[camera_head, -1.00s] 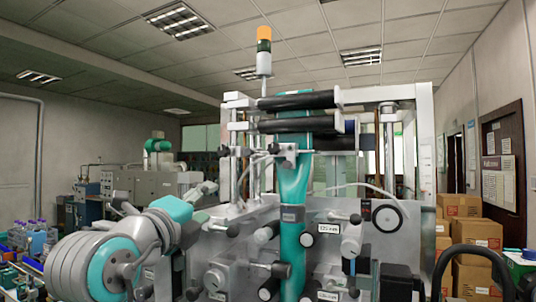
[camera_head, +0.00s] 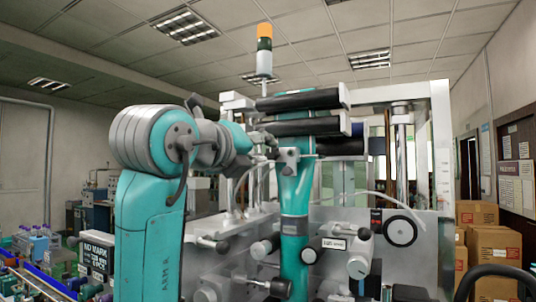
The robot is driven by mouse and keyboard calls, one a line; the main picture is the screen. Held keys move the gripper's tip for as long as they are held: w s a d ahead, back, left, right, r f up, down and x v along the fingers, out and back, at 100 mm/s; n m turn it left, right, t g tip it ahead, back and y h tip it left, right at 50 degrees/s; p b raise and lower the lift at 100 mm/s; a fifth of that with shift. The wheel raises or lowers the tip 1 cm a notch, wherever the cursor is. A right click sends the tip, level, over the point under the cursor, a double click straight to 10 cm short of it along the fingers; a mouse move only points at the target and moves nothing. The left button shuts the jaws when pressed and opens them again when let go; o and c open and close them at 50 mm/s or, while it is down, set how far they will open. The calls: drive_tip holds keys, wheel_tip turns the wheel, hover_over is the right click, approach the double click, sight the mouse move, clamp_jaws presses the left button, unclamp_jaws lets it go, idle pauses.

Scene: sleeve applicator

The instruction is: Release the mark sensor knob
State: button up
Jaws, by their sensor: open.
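The sleeve applicator's teal film (camera_head: 293,240) runs down from black rollers (camera_head: 300,99) over the machine's front. A small grey sensor block (camera_head: 288,160) sits on a thin horizontal rod in front of the film, below the rollers. Which small part there is the mark sensor knob is too small to tell. My teal and grey arm is raised at the left. My gripper (camera_head: 264,142) is open at the left of the grey block, close to the rod. Its fingers are tiny and partly lost against the machine, so I cannot tell whether they touch a knob.
Several knobs and a round dial (camera_head: 400,231) stick out from the metal front panel (camera_head: 330,215). A signal tower (camera_head: 264,50) stands on top. Cardboard boxes (camera_head: 492,250) are stacked at the right. A cluttered bench with bottles (camera_head: 38,240) is at the left.

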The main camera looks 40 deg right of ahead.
sight(271, 153)
drive_tip(key=shift+x, duration=2.65)
drive_tip(key=shift+c, duration=0.2)
clamp_jaws()
